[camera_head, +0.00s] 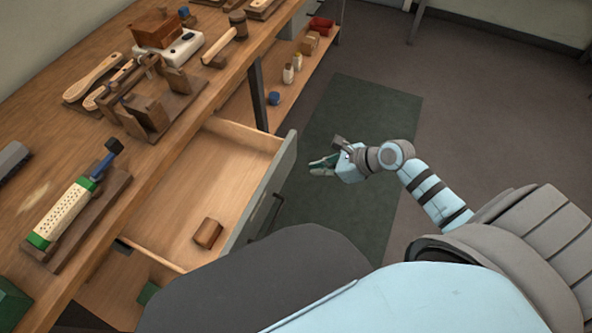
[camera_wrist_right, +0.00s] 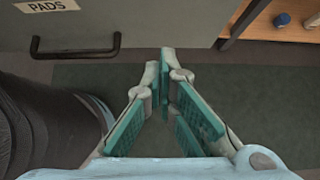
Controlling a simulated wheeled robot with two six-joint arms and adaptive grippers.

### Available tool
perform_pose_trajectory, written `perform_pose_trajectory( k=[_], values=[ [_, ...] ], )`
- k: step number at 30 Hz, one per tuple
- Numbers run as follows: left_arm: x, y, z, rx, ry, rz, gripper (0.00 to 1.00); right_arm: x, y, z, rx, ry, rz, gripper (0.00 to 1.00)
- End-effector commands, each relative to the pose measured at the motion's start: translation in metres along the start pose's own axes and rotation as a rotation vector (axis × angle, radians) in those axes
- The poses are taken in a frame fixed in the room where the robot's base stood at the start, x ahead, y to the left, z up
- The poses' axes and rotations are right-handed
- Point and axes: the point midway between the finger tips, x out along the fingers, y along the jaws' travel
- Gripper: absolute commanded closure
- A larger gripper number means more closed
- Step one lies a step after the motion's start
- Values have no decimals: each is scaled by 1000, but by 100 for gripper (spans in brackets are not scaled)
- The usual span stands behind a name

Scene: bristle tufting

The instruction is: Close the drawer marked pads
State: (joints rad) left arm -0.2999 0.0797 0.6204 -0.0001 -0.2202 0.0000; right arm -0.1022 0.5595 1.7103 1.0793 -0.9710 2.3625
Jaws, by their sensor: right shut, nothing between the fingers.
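The drawer marked pads stands pulled out from under the workbench in the head view, its wooden inside (camera_head: 208,185) showing and its grey-green front (camera_head: 262,192) facing right. In the right wrist view the drawer front (camera_wrist_right: 150,18) carries a PADS label (camera_wrist_right: 47,6) and a dark bar handle (camera_wrist_right: 75,50) at the left. My right gripper (camera_head: 322,166) is outside the drawer, to the right of its front. It is shut and empty; its green-padded fingertips (camera_wrist_right: 165,62) are close below the front's edge and right of the handle. I cannot tell whether they touch. My left gripper is not in view.
A small brown block (camera_head: 207,233) lies inside the drawer. The workbench top (camera_head: 40,140) holds brushes, a mallet (camera_head: 226,45) and wooden jigs. A lower shelf (camera_head: 291,93) holds small bottles and boxes. A green mat (camera_head: 370,110) covers the clear floor beside the bench.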

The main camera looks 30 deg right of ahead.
Motion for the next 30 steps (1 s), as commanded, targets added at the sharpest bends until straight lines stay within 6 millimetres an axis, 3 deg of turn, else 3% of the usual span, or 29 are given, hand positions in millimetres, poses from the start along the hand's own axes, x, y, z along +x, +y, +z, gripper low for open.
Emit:
perform_pose_trajectory(
  k=[1,6,12,30],
  values=[
    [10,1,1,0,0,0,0,15,0,-3,2,-2,0,100],
    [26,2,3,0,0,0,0,51,0,-3,1,-2,0,100],
    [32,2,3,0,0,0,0,68,0,21,-2,0,-1,100],
    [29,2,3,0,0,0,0,73,-2,28,4,2,-7,100]
  ],
)
